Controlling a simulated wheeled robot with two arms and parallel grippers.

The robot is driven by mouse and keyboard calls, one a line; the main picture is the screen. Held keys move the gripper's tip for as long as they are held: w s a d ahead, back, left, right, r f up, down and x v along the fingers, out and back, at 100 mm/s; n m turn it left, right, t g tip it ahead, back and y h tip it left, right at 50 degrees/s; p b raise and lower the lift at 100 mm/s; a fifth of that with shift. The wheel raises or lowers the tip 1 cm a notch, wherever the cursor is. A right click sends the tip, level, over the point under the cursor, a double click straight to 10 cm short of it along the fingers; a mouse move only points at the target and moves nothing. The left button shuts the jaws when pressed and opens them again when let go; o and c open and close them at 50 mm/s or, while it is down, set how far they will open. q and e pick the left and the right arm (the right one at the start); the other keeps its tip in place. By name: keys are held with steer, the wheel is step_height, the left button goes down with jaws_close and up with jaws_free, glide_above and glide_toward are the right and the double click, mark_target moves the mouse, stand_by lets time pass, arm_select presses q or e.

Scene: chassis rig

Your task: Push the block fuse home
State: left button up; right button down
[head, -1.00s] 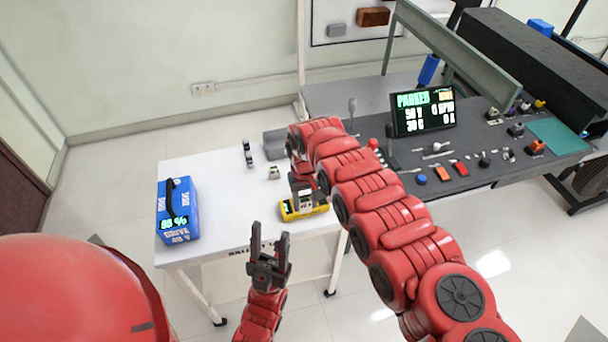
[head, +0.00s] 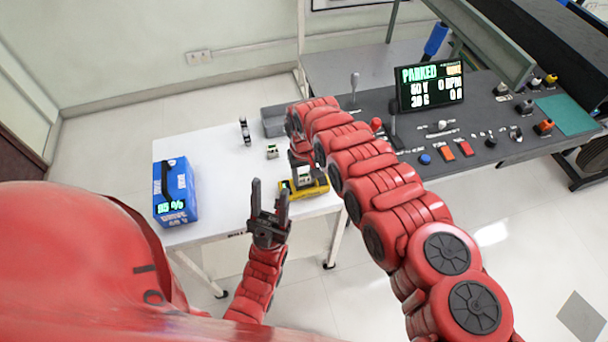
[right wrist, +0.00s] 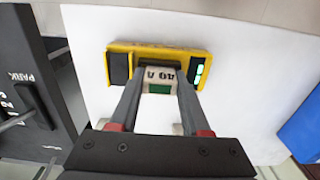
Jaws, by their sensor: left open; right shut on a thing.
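A white block fuse (right wrist: 158,74) with a "40 A" label and a green patch shows in the right wrist view. My right gripper (right wrist: 160,84) is shut on it, one finger on each side. The fuse is at the middle of a yellow-rimmed unit (right wrist: 126,47) with a dark face, which also shows at the table's front edge in the head view (head: 318,191). I cannot tell how deep the fuse sits in it. Green lights show at the unit's right end in the wrist view. My left gripper (head: 270,190) is open and empty, in front of the table.
The control bench (head: 480,120), with a "PARKED" screen (head: 430,87), stands right. The table's middle is fairly clear.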

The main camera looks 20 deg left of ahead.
mark_target(304, 174)
steer(key=shift+d+f, duration=0.1)
steer(key=shift+f, duration=0.3)
steer(key=shift+s+f+b, duration=0.1)
steer(key=shift+s+b, duration=0.1)
steer(key=shift+b, duration=0.15)
steer(key=shift+c, duration=1.8)
jaws_free()
steer(key=shift+s+d+f, duration=0.1)
steer(key=shift+s, duration=0.05)
steer(key=shift+r+p, duration=0.25)
steer(key=shift+p, duration=0.05)
steer(key=shift+r+p, duration=0.5)
steer(key=shift+p, duration=0.1)
steer(key=shift+w+r+b, duration=0.45)
steer(key=shift+r+b, duration=0.15)
steer(key=shift+r, duration=0.1)
step_height(304, 174, up, 10)
steer(key=b, duration=0.1)
steer(key=shift+a+r, duration=0.2)
steer(key=shift+r, duration=0.05)
